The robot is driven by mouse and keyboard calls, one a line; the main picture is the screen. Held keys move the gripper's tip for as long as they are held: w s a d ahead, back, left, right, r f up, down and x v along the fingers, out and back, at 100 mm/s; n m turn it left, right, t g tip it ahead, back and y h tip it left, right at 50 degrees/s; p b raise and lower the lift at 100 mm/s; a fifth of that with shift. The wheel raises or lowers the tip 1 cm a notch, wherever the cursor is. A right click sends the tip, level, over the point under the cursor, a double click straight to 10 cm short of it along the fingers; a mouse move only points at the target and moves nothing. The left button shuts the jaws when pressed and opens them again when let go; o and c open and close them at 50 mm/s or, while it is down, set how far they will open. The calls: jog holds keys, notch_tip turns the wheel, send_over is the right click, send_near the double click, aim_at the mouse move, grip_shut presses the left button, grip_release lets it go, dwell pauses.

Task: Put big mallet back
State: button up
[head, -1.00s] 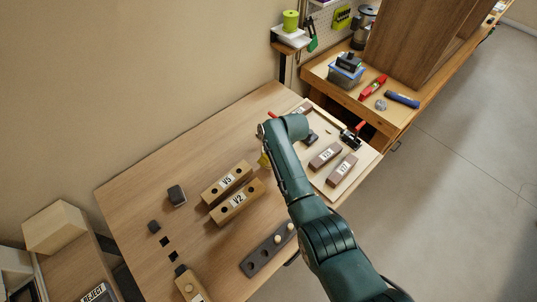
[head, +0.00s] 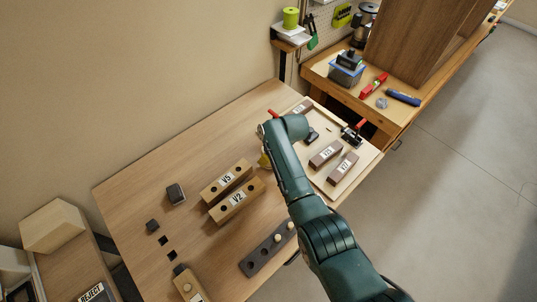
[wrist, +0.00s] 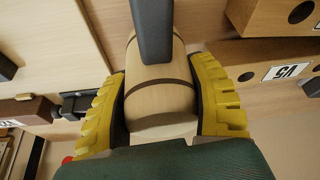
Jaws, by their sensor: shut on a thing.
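The big mallet shows in the wrist view as a pale wooden barrel head (wrist: 160,98) with dark bands and a dark grey handle (wrist: 153,30) running to the top edge. My gripper (wrist: 163,112) has its yellow ribbed fingers shut on the head, one on each side. In the head view my gripper (head: 264,160) shows only as a bit of yellow beside my dark green arm, over the wooden bench; the mallet is hidden there. I cannot tell whether the mallet touches the surface below.
Wooden blocks marked V5 (head: 226,181) and V2 (head: 237,204) lie left of my arm. A dark holed rack (head: 267,252) lies nearer. A pale board (head: 352,178) with brown blocks (head: 326,154) and a black clamp (head: 352,136) is at right. The bench's far left is clear.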

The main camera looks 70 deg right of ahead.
jog(key=shift+f+b, duration=0.6)
jog(key=shift+f, duration=0.15)
dwell(0.7)
jog(key=o, duration=1.5)
jog(key=shift+s+r+p, duration=0.15)
jog(key=shift+r+p, duration=0.4)
jog(key=shift+p, duration=0.2)
jog(key=p+v, duration=0.6)
jog(key=p, duration=0.1)
jog(key=shift+p, duration=0.3)
jog(key=shift+f, duration=0.1)
